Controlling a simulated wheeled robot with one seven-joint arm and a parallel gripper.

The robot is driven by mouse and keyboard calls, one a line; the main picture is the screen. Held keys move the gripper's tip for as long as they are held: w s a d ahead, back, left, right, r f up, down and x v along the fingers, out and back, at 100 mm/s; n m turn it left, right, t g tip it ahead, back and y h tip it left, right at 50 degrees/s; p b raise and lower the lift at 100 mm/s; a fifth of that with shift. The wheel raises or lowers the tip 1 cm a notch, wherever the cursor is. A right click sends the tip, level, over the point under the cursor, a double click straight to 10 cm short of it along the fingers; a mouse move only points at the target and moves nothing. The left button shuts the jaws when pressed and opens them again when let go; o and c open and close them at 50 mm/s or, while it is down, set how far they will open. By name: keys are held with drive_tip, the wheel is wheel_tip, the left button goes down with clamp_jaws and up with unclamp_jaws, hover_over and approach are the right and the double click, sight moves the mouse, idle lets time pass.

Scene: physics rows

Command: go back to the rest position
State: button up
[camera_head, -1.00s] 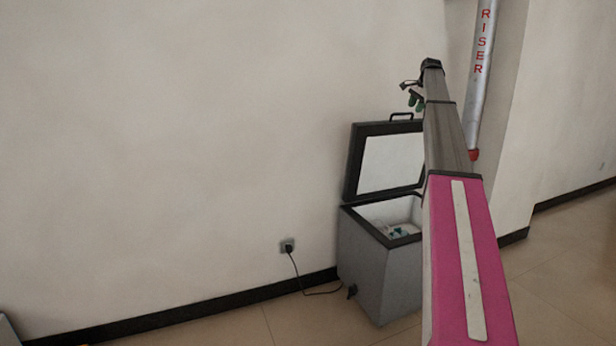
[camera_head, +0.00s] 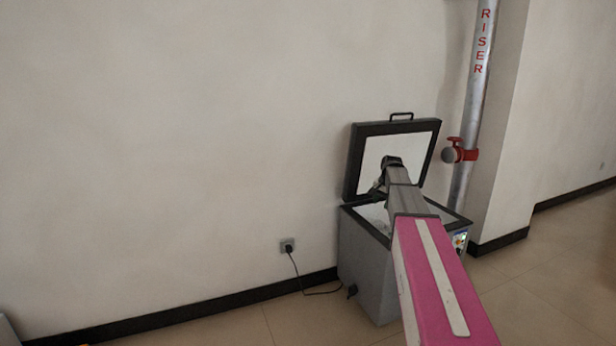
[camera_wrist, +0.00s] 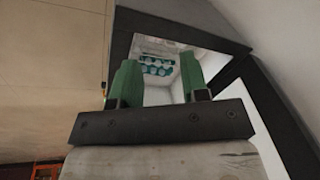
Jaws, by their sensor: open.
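My gripper (camera_wrist: 160,75) shows in the wrist view with two green fingers apart and nothing between them. In the head view my arm reaches to the grey box, and my gripper (camera_head: 377,194) is small and dark in front of the open lid. Whether it is above the opening or within it cannot be told. The grey box (camera_head: 365,270) stands on the floor by the wall, its lid (camera_head: 374,155) raised. In the wrist view the fingers point toward the box's opening, where several teal-topped items (camera_wrist: 160,65) sit inside. My arm hides part of the box.
A silver riser pipe (camera_head: 480,70) with a red valve (camera_head: 464,154) stands right of the box, beside a wall corner. A black cable runs from a wall socket (camera_head: 288,245) to the box.

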drive_tip(key=s+a+f+n, duration=0.2)
drive_tip(key=s+a+f, duration=0.2)
drive_tip(key=s+f, duration=0.3)
drive_tip(key=s+a+f+n+g, duration=0.1)
drive_tip(key=s+f, duration=0.6)
drive_tip(key=s, duration=0.9)
drive_tip(key=s+a+f+n+g+h, duration=0.1)
drive_tip(key=s+a+f+n, duration=0.3)
drive_tip(key=s, duration=0.7)
wheel_tip(320, 180, down, 3)
drive_tip(key=a, duration=0.2)
drive_tip(key=shift+s+a, duration=0.25)
drive_tip(key=shift+a, duration=0.1)
